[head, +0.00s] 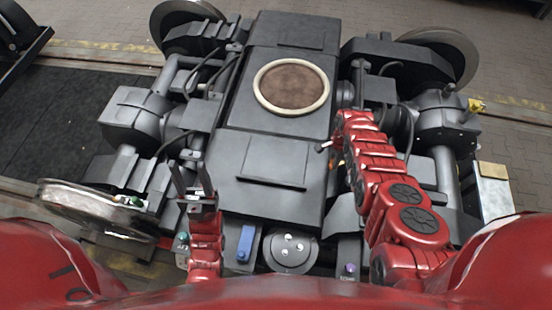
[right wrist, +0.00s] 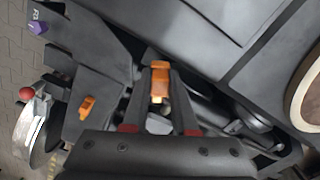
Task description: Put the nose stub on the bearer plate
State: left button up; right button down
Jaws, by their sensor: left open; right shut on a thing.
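In the right wrist view my right gripper (right wrist: 160,78) is shut on a small orange piece (right wrist: 160,92), which looks like the nose stub. The piece is between the fingertips, over the gap beside the bogie's dark middle beam. In the head view my right arm hides most of that gripper. A dark grey plate (right wrist: 102,62) lies left of the gripper in the right wrist view. I cannot tell for sure whether it is the bearer plate. My left gripper (head: 190,170) is open and empty, fingers up, above the bogie's near left part.
A second orange piece (right wrist: 86,107) sits left of the right gripper. A purple piece shows in both views (right wrist: 38,27) (head: 350,268). A blue block (head: 245,243) and a round grey disc (head: 290,250) are at the near edge. A ring-rimmed round pad (head: 291,87) tops the middle beam.

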jog(key=s+a+f+m+p, duration=0.2)
jog(key=s+a+m+p, duration=0.4)
jog(key=a, duration=0.6)
jog(key=shift+n, duration=0.4)
jog(key=w+a+b, duration=0.2)
jog(key=b, duration=0.3)
jog(key=w+a+f+b, duration=0.1)
jog(key=w+a+b, duration=0.2)
jog(key=b, duration=0.2)
jog(key=shift+w+a+f, duration=0.1)
jog(key=shift+f, duration=0.1)
jog(key=w+a+b, duration=0.2)
jog(key=b, duration=0.3)
jog(key=w+a+b, duration=0.2)
jog(key=b, duration=0.4)
jog(key=shift+w+a+f, duration=0.1)
jog(key=shift+w+a, duration=0.1)
jog(key=shift+w, duration=0.2)
jog(key=shift+w+a+r+b, duration=0.2)
jog(key=shift+r+b, duration=0.1)
jog(key=shift+b, duration=0.4)
jog(key=f+b, duration=0.1)
jog(key=b, duration=0.1)
jog(key=f+b, duration=0.2)
jog(key=shift+w+a+f, duration=0.1)
jog(key=shift+w+f, duration=0.1)
jog(key=shift+f, duration=0.1)
jog(key=shift+r, duration=0.15)
